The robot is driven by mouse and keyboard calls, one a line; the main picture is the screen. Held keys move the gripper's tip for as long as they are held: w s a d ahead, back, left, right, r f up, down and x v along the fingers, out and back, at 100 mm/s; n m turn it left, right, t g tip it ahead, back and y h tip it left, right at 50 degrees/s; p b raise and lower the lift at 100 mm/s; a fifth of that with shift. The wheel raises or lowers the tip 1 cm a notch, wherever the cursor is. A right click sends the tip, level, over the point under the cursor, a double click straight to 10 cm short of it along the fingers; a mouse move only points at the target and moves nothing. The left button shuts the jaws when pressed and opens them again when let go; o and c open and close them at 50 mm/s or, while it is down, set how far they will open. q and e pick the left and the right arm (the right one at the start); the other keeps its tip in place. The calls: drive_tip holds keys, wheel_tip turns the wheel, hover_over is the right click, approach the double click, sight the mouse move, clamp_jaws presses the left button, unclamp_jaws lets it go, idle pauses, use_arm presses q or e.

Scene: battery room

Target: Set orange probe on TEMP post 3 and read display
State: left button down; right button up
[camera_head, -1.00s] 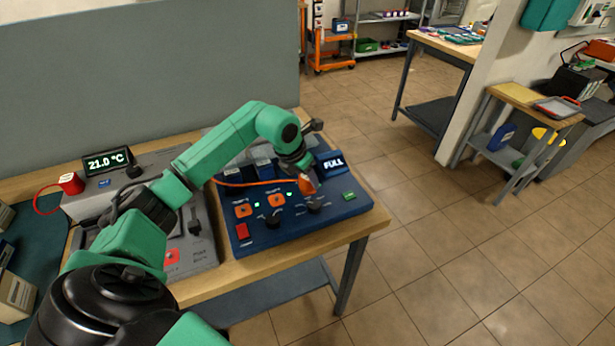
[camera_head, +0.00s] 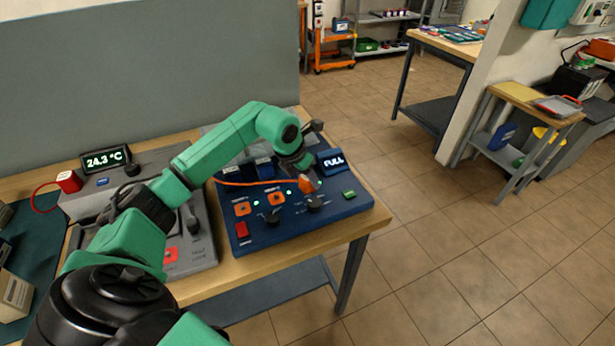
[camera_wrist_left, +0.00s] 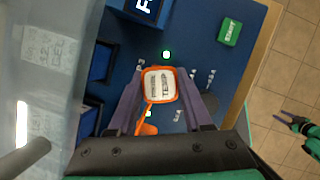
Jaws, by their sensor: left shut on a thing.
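My left gripper (camera_head: 303,174) is shut on the orange probe (camera_head: 306,186) over the right part of the blue panel (camera_head: 330,205). In the left wrist view the probe's white labelled top (camera_wrist_left: 159,84) sits between the fingers. An orange cable runs left from it. Two orange TEMP posts (camera_head: 242,209) and (camera_head: 277,199) show bare to its left. The post under the probe is hidden, and I cannot tell whether the probe touches it. The temperature display (camera_head: 104,159) reads 24.3 °C. What looks like my right gripper (camera_wrist_left: 290,120) shows at the wrist view's right edge, its jaws unclear.
A FULL sign (camera_head: 331,161) stands at the panel's back right, and a green START button (camera_head: 349,195) is at its right. A red button (camera_head: 242,229) is at front left. A grey unit (camera_head: 190,250) stands beside the panel. The floor to the right is clear.

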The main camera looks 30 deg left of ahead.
use_arm(q)
drive_tip(key=shift+f, duration=0.2)
drive_tip(key=c, duration=0.6)
unclamp_jaws()
drive_tip(key=shift+p+v, duration=0.8)
drive_tip(key=shift+v, duration=0.65)
drive_tip(key=p+v, duration=0.1)
drive_tip(key=v, duration=0.2)
drive_tip(key=shift+r+p, duration=0.15)
drive_tip(key=shift+p, duration=0.15)
drive_tip(key=p+v, duration=0.2)
drive_tip(key=v, duration=0.3)
